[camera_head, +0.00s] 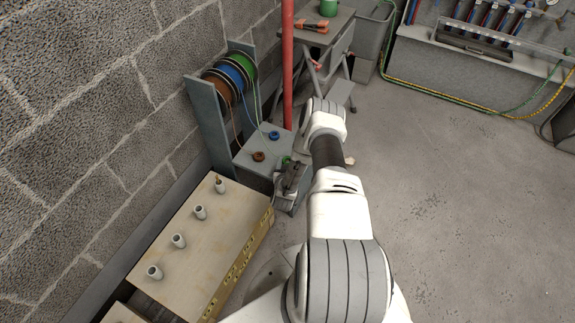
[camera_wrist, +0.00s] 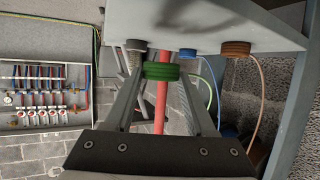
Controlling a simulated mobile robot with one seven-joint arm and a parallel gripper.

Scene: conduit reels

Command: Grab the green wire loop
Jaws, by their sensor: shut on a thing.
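The green wire loop (camera_wrist: 160,71) is a small coil seen between my two fingertips in the wrist view, with a green wire running off to the right. My gripper (camera_wrist: 160,74) is shut on it. In the head view my gripper (camera_head: 289,176) is at the front edge of the grey stand, and only a bit of the green loop (camera_head: 285,159) shows beside it. A blue loop (camera_head: 274,135) and a brown loop (camera_head: 258,156) lie on the stand top (camera_head: 265,145).
Brown, blue and green reels (camera_head: 230,76) hang on a frame behind the stand. A red pole (camera_head: 287,65) rises next to it. A wooden box (camera_head: 205,245) with several short pipes stands in front. The floor to the right is open.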

